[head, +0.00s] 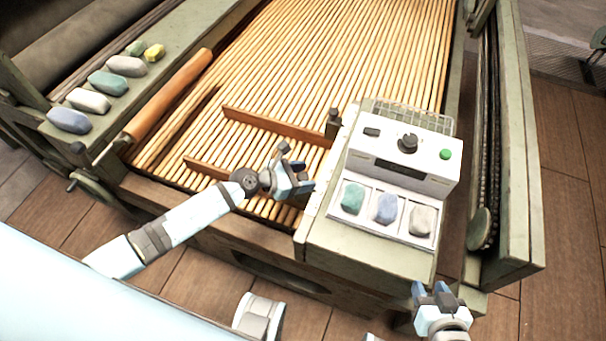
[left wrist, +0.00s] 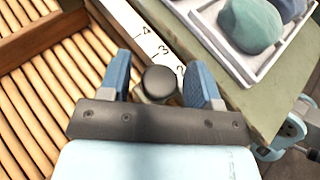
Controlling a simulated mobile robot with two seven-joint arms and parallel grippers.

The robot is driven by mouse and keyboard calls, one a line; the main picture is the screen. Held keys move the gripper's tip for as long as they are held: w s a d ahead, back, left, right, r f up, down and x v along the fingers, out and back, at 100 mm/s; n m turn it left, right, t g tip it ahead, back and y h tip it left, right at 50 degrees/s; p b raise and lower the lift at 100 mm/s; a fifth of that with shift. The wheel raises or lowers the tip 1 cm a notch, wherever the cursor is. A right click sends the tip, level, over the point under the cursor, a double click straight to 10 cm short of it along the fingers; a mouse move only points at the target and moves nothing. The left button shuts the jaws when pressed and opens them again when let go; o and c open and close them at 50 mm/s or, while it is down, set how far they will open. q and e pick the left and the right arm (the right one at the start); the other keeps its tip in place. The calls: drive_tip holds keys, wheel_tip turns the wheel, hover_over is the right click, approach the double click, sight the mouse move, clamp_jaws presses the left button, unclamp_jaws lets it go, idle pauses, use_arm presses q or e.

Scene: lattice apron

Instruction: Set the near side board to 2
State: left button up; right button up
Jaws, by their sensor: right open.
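The near side board (head: 205,167) is a brown wooden strip across the slatted lattice. My left gripper (head: 300,177) hides its right end in the head view. In the left wrist view a round black knob (left wrist: 160,80) sits between the blue fingertips of my left gripper (left wrist: 161,80), with a gap on each side. My right gripper (head: 434,290) is open and empty at the near edge.
A white control box (head: 400,150) with a dial and green button stands right of the scale. A tray (head: 408,237) before it holds three stones. Several stones (head: 108,83) lie on the left rail, beside a wooden roller (head: 170,95). The far lattice is clear.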

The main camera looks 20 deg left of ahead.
use_arm(q)
drive_tip(key=shift+s+a+r, duration=0.1)
drive_tip(key=shift+s+a, duration=0.05)
drive_tip(key=v, duration=1.3)
drive_tip(key=shift+s+a, duration=0.1)
drive_tip(key=shift+a, duration=0.05)
